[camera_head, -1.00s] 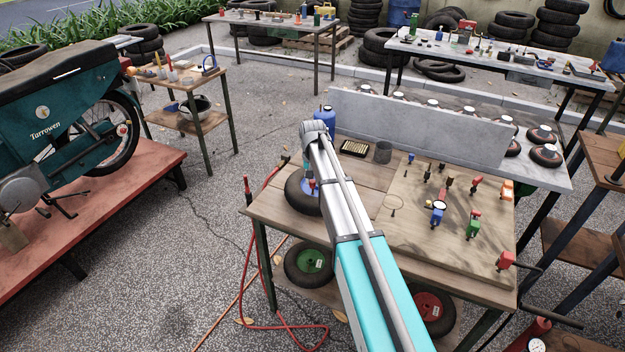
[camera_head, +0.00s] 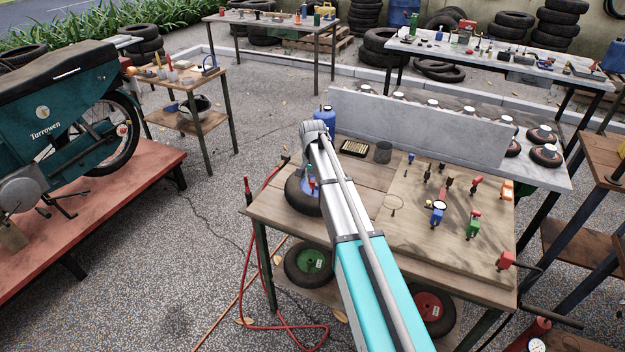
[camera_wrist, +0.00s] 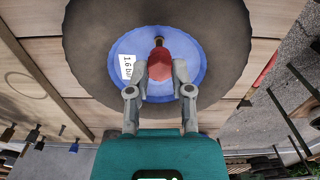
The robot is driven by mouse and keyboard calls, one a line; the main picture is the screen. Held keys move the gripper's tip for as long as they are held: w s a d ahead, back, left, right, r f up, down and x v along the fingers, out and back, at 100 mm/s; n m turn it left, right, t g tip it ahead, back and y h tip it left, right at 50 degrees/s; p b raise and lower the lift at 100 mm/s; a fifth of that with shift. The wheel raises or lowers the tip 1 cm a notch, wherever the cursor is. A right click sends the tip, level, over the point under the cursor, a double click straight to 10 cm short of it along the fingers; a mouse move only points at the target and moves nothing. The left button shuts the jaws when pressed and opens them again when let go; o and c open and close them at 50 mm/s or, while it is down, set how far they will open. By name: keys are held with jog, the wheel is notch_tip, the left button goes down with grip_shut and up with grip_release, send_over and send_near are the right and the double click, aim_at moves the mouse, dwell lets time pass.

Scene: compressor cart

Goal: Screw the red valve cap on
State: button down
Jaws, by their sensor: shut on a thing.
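A wheel with a dark tyre (camera_wrist: 90,50) and a blue hub (camera_wrist: 205,62) lies flat on the wooden cart top. Its white label reads "1.6 bar". In the wrist view my gripper (camera_wrist: 160,68) is over the hub, its two fingers shut on a red cap (camera_wrist: 159,66). A narrower brownish tip shows just beyond the cap. Whether the cap sits on the valve stem cannot be told; the stem is hidden. In the head view the tyre (camera_head: 298,197) is at the cart's left end, partly behind my arm, which hides most of my gripper.
A wooden board (camera_head: 440,245) with several coloured valve parts lies on the cart's right half. A black tray (camera_head: 354,148) and a grey cup (camera_head: 383,152) stand at the back. A red hose (camera_head: 262,250) hangs off the left edge. A grey panel (camera_head: 415,125) rises behind.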

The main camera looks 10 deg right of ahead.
jog(key=shift+d+m, duration=0.1)
jog(key=shift+m, duration=1.1)
jog(key=shift+c, duration=2.2)
grip_release()
